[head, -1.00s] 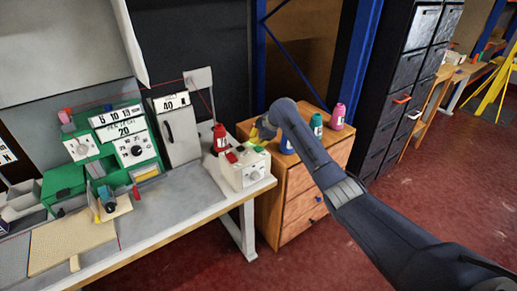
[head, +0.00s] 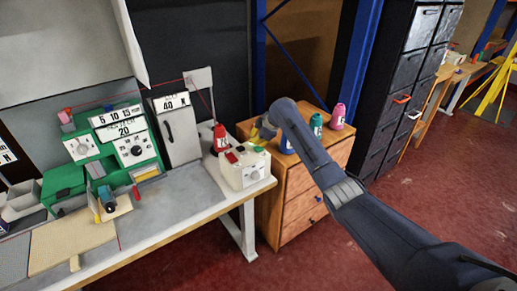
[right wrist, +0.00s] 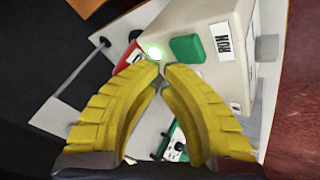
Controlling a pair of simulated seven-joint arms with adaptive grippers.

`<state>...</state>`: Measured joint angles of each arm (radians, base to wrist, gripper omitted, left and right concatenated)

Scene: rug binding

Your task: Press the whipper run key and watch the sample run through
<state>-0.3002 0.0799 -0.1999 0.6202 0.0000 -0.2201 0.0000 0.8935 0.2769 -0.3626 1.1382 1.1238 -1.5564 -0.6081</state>
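The white control box (head: 244,172) sits on the bench's right end. It has a red key (head: 231,157) and a green key (head: 258,149). In the right wrist view the green key (right wrist: 187,49) is beside a label that appears to read RUN, and the red key (right wrist: 127,55) is to its left. My right gripper (right wrist: 161,73) has yellow fingers with tips together, empty, over the box close to the keys; I cannot tell contact. The green machine (head: 66,179) stands on the bench; a tan piece (head: 118,210) lies at its front. My left gripper is out of view.
A wooden drawer cabinet (head: 290,200) stands right of the bench, with a red bottle (head: 220,138) behind the box and teal (head: 316,124) and pink (head: 338,116) bottles on the cabinet. A tan mat (head: 72,240) lies at the bench front. The red floor at right is open.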

